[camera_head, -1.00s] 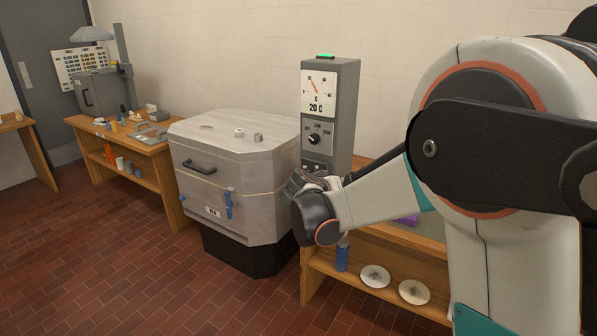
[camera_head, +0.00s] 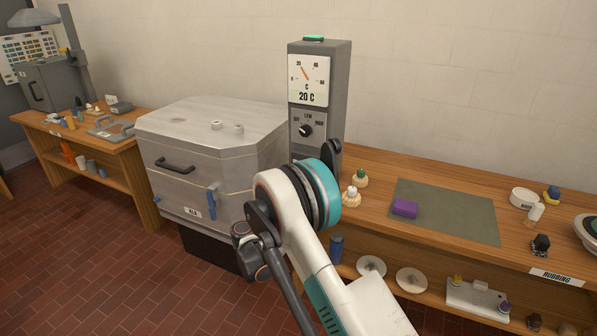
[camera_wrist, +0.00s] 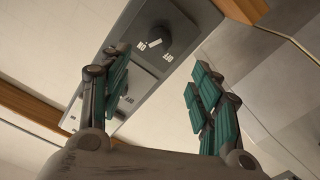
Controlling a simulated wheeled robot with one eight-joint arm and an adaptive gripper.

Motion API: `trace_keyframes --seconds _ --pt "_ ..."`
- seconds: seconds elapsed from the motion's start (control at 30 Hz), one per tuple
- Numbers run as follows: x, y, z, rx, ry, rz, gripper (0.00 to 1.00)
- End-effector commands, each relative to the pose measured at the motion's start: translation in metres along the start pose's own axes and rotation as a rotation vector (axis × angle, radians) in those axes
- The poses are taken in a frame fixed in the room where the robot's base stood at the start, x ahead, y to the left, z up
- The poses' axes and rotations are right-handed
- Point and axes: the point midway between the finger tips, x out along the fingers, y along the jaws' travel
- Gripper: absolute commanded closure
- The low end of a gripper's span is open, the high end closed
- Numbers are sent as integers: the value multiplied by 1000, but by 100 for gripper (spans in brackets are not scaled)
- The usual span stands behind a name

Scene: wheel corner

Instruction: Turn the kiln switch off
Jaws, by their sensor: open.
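The grey control box (camera_head: 337,95) stands against the wall, right of the kiln (camera_head: 220,130). It bears a gauge (camera_head: 308,80) reading 20 C and a dark dial (camera_head: 306,130) marked LOW and HIGH; I cannot tell its setting. My wrist covers the lower front of the box, where the earlier view showed two small switches. In the wrist view the panel (camera_wrist: 182,62) slants across the top, with a dark control with a white part (camera_wrist: 156,43) on it. My gripper (camera_wrist: 160,98) is open and empty, its teal-padded fingers apart before the panel. The left finger hides part of the panel.
Another bench (camera_head: 60,130) is at left. Brick floor lies clear in front.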

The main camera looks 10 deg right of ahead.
Motion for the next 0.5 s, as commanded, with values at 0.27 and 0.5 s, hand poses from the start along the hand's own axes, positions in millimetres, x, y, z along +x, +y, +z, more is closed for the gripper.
trace_keyframes --seconds 0.27,0.5 --pt "39 0 3 0 -2 3 43" --pt "87 0 3 0 -2 2 43"
